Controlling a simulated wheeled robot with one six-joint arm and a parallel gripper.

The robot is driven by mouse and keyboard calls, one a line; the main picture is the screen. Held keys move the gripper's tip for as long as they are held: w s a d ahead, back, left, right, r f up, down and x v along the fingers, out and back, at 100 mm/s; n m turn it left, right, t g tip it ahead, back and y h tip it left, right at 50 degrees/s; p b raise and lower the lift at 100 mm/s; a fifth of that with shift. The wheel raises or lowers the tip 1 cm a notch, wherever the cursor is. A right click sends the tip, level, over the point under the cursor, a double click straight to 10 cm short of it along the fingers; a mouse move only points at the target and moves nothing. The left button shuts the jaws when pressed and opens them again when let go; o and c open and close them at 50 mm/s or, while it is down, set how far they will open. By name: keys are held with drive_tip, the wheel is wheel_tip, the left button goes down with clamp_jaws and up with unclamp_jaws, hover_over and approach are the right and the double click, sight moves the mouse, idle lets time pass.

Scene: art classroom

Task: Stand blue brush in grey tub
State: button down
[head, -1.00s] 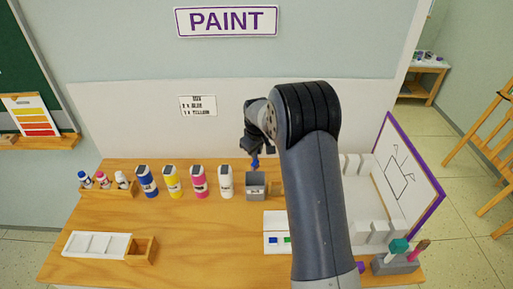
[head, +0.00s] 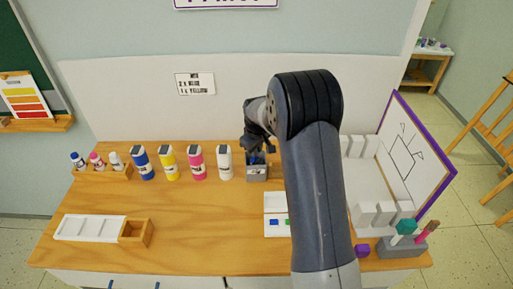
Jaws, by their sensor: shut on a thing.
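The grey tub (head: 257,174) stands at the back of the wooden table, right of the white bottle. My gripper (head: 258,147) is right above the tub, pointing down, and is shut on the blue brush (head: 257,158). Only a little blue of the brush shows, at the tub's opening below the fingers. The rest of the brush is hidden by my gripper and the tub wall. I cannot tell whether the brush touches the tub's bottom.
Blue, yellow, pink and white bottles (head: 224,163) stand in a row left of the tub. A white palette (head: 90,228) lies front left. The table's middle left is clear.

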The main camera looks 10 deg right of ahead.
drive_tip(key=shift+f, duration=0.1)
idle(0.3)
drive_tip(key=c, duration=1.4)
unclamp_jaws()
drive_tip(key=shift+o, duration=0.2)
drive_tip(key=b+v, duration=0.2)
drive_tip(key=v, duration=0.8)
drive_tip(key=shift+s+r, duration=0.15)
drive_tip(key=shift+r, duration=0.2)
